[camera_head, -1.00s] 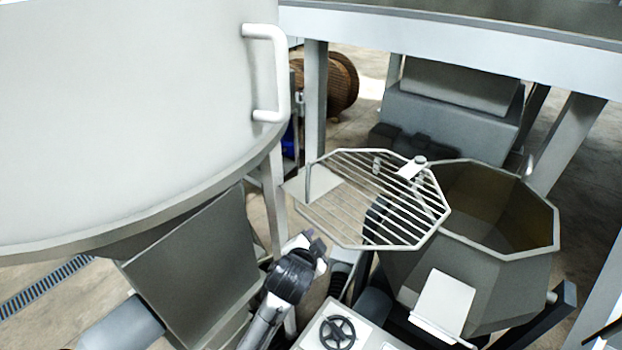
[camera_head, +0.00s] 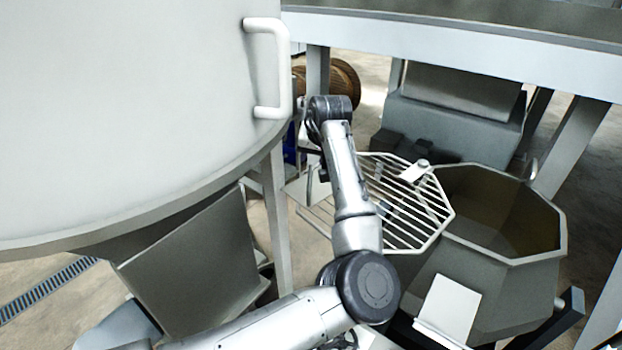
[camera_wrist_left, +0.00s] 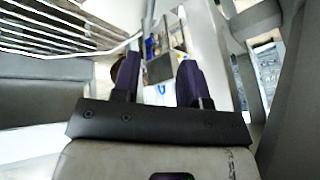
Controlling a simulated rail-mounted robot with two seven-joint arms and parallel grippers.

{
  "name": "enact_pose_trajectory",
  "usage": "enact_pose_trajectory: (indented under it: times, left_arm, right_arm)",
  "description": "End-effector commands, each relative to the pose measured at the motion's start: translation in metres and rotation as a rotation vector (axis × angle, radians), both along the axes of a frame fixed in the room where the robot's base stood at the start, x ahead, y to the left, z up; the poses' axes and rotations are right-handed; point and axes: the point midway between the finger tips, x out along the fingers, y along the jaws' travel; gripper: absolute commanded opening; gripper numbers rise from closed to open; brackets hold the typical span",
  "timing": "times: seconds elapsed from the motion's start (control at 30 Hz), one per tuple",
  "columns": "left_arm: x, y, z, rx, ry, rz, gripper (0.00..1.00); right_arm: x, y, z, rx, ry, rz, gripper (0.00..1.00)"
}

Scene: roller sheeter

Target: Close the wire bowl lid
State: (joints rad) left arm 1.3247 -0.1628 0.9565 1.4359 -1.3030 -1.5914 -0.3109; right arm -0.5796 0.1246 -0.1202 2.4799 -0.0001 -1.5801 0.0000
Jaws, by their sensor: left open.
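The wire bowl lid (camera_head: 414,219) is an octagonal grille of parallel bars. It lies swung out to the left of the bowl (camera_head: 500,212), whose top is open. The lid's left part is hidden behind my left arm in the head view. In the left wrist view, the lid's bars (camera_wrist_left: 62,27) show at the upper left. My left gripper shows in the head view (camera_head: 317,170) beyond the lid's left side, partly hidden by its own wrist. In the left wrist view its two dark fingers (camera_wrist_left: 157,80) are apart with nothing held between them. My right gripper is not in view.
A large pale drum with a white handle (camera_head: 284,68) fills the left. A pale frame beam (camera_head: 470,50) and legs stand behind the bowl. A wooden reel (camera_head: 343,80) stands on the floor behind. A white plate (camera_head: 449,308) sits at the bowl's front.

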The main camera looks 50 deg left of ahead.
Motion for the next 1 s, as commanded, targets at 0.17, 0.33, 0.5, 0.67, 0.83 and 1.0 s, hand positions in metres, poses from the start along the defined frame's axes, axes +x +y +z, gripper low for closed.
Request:
enact_pose_trajectory:
  times: [0.17,0.33,0.5,0.67,0.83,1.0]
  left_arm:
    - [0.008,-0.012,0.015,-0.054,0.011,-0.003,0.40]
    - [0.010,-0.010,0.008,-0.065,0.018,-0.003,0.40]
    - [0.013,0.002,-0.016,-0.065,0.020,-0.002,0.40]
    - [0.016,0.014,-0.043,-0.064,0.019,-0.002,0.40]
    - [0.020,0.026,-0.070,-0.063,0.017,-0.003,0.40]
    - [0.022,0.035,-0.090,-0.063,0.017,-0.003,0.40]
  right_arm:
    - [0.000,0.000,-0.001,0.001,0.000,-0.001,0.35]
    - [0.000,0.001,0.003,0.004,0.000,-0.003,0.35]
    - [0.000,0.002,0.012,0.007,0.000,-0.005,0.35]
    - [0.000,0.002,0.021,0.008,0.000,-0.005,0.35]
    - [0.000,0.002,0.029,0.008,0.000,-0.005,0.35]
    - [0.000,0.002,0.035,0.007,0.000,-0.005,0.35]
